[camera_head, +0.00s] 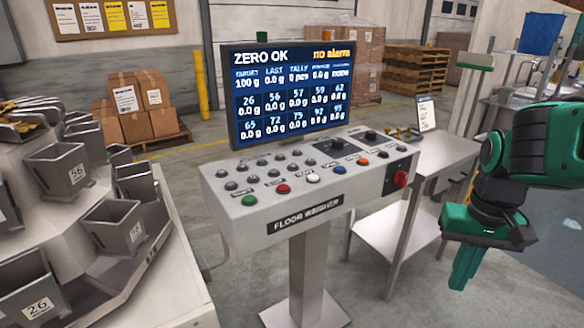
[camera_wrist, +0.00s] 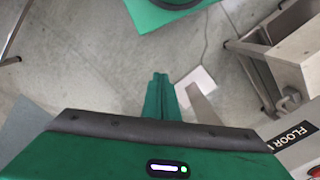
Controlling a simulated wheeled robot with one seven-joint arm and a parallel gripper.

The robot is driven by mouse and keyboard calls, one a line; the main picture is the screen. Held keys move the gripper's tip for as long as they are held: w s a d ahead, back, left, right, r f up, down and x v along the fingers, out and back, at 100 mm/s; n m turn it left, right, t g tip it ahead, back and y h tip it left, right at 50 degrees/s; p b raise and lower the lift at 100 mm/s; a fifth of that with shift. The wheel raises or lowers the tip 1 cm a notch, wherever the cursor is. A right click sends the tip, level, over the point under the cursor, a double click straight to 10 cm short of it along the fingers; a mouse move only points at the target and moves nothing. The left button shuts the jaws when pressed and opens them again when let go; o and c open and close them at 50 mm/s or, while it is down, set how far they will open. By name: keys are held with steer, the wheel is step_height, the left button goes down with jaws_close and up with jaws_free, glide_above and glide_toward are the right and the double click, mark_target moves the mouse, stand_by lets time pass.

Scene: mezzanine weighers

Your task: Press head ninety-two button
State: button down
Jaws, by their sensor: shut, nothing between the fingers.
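The floor weigher's control panel (camera_head: 300,215) stands on a pedestal in the middle of the head view. Small round grey buttons (camera_head: 279,157) are set in rows on its top, below the screen. Their labels are too small to read, so I cannot tell which one is ninety-two. The screen (camera_head: 290,92) reads "ZERO OK" and lists several heads, ninety-two in the lower row, each at 0.0 g. My gripper (camera_head: 466,268) is shut and empty, pointing down right of the panel, apart from it. It also shows in the wrist view (camera_wrist: 160,78), with the panel's edge at right.
A metal side table (camera_head: 445,155) stands behind. Weigh buckets (camera_head: 58,172) fill the left. The floor below my gripper is clear.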

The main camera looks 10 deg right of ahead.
stand_by(0.8)
steer(key=w+d+r+m+t+h, duration=0.15)
steer(key=w+r, duration=0.25)
steer(key=w, duration=0.6)
step_height(320, 180, up, 12)
steer(key=m+t, duration=0.2)
steer(key=t, duration=0.6)
glide_above(293, 167)
steer(key=shift+s+f, duration=0.1)
steer(key=shift+f, duration=0.1)
steer(key=shift+f, duration=4.4)
